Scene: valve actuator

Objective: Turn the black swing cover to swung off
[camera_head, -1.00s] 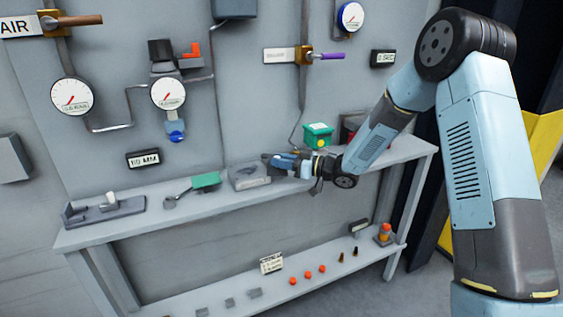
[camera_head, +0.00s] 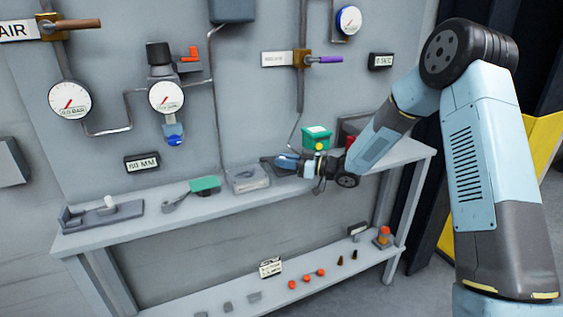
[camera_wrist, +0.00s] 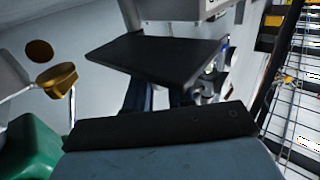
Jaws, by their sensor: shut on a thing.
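The black swing cover (camera_wrist: 155,57) is a flat dark plate filling the upper middle of the wrist view. In the head view a dark flat shape, seemingly the cover (camera_head: 283,172), shows by the gripper on the bench's top shelf. My gripper (camera_head: 285,162) is low over the bench, between the grey block and the green box. In the wrist view my gripper's dark blue fingers (camera_wrist: 158,93) meet the near edge of the cover, and it is shut on it. The fingertips are partly hidden behind the plate. The cover's pivot is not clear.
A green box (camera_head: 317,133) with a yellow knob stands just behind my gripper. Gauges and pipes hang on the wall behind. The lower shelf (camera_head: 215,297) holds small parts.

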